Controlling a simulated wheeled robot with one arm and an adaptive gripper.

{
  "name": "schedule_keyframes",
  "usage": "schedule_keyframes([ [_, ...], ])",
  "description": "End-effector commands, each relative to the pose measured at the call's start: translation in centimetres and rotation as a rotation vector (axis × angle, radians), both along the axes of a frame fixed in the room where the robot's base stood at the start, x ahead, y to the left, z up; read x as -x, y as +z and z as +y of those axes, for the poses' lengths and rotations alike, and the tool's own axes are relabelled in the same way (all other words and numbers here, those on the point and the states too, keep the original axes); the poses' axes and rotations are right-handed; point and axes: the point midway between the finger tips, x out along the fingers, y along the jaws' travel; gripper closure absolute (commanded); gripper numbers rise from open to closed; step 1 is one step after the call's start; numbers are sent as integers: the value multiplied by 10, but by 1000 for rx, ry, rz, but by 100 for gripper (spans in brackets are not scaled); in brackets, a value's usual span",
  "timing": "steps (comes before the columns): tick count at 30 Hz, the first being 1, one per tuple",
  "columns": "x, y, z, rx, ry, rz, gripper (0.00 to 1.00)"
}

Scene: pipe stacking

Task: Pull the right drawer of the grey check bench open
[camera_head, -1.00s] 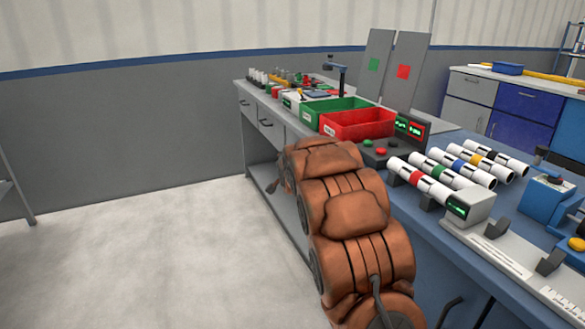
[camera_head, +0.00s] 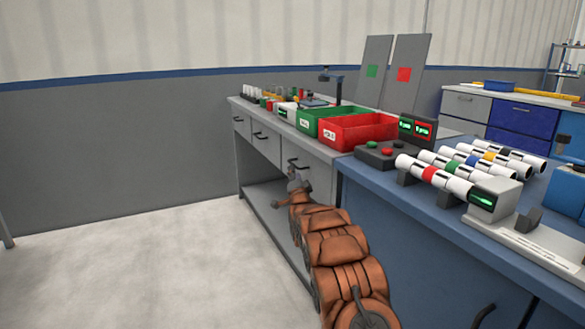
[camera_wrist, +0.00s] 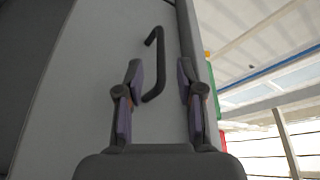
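The grey check bench (camera_head: 252,180) stands left of the blue bench, with drawers along its front. Its right drawer (camera_head: 318,176) looks shut and has a dark bar handle (camera_head: 297,164), partly hidden by my gripper. My gripper (camera_head: 294,178) is in front of that drawer, close to the handle. In the wrist view, my gripper (camera_wrist: 160,92) is open, with its two fingers apart. A bent dark handle (camera_wrist: 153,62) on a grey front reaches into the gap between the fingers, nearer the left finger. I cannot tell whether it touches that finger.
A green bin (camera_head: 312,116) and a red bin (camera_head: 354,130) stand on top of the grey bench. The blue bench (camera_head: 400,225) beside my arm carries banded pipes (camera_head: 432,174). The floor (camera_head: 150,265) to the left is clear.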

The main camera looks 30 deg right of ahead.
Motion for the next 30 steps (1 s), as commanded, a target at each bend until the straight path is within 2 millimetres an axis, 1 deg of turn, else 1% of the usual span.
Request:
schedule_keyframes([
  [12,-26,7,-12,2,0,-5,63],
  [16,-34,6,-15,0,0,1,63],
  [18,-38,9,-16,1,1,-3,63],
  [30,-55,12,-24,0,2,-1,63],
])
